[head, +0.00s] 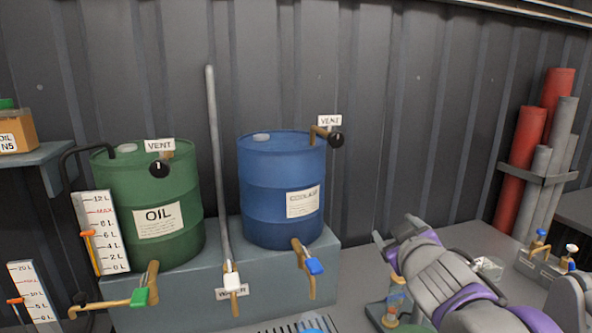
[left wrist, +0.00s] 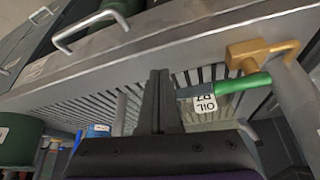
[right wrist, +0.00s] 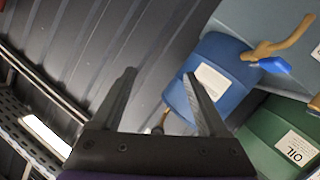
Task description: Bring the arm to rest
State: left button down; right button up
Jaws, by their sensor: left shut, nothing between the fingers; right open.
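My right arm comes in from the lower right of the head view. Its gripper (head: 393,232) is in the air right of the blue drum (head: 262,180), apart from it. In the right wrist view its two fingers (right wrist: 160,75) stand wide apart with nothing held between them. The blue drum (right wrist: 212,85) shows behind the right finger there. My left arm is out of the head view. In the left wrist view the left gripper (left wrist: 158,74) has its fingers together and empty, in front of a slatted grate and below a grey ledge (left wrist: 140,55).
A green OIL drum (head: 160,215) stands beside the blue one on a grey plinth (head: 215,262); taps stick out in front. A green-handled tap (left wrist: 250,82) is right of my left gripper. Red and grey cylinders (head: 540,155) stand at the right wall. Bench fittings (head: 545,255) are near my right arm.

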jog(key=s+a+f+m+g, duration=0.1)
jog(key=s+f+g, duration=0.2)
jog(key=s+f, duration=0.5)
jog(key=s+a+f+m+g+y, duration=0.1)
jog(key=s+f+m+g, duration=0.1)
jog(key=s+f, duration=0.7)
jog(key=s+a+f+m+g+p, duration=0.1)
jog(key=s+f+g, duration=0.4)
jog(key=f, duration=1.4)
jog(key=s, duration=0.4)
jog(key=shift+a+m+y, duration=0.2)
jog(key=shift+m+y, duration=0.1)
jog(key=shift+m, duration=0.1)
